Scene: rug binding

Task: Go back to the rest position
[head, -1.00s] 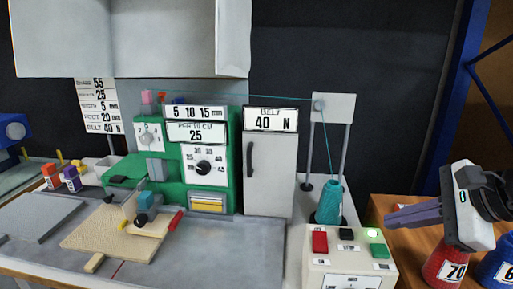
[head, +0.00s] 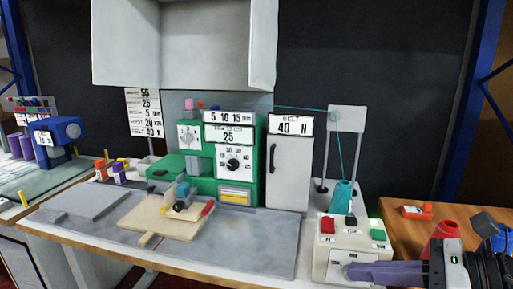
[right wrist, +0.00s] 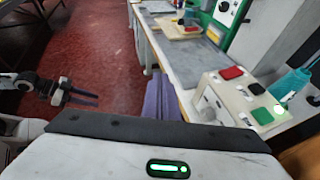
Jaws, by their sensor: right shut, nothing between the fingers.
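My right gripper (head: 350,270) is at the lower right of the head view, its purple fingers pointing left, closed together and empty. They are in front of the lower part of the cream button box (head: 325,255). In the right wrist view the same fingers (right wrist: 153,75) point away beside the bench edge. My left gripper is outside the head view. A dark gripper on the left of the right wrist view (right wrist: 90,97), over the red floor, appears to be my left one; it is too small to judge its opening.
The button box has red (head: 328,225), black and green (head: 378,234) buttons. A teal thread cone (head: 342,197) stands behind it. A red cone (head: 445,232) and an orange block (head: 417,212) are on the wooden table at right. The green machine (head: 220,160) stands on the grey bench (head: 255,235).

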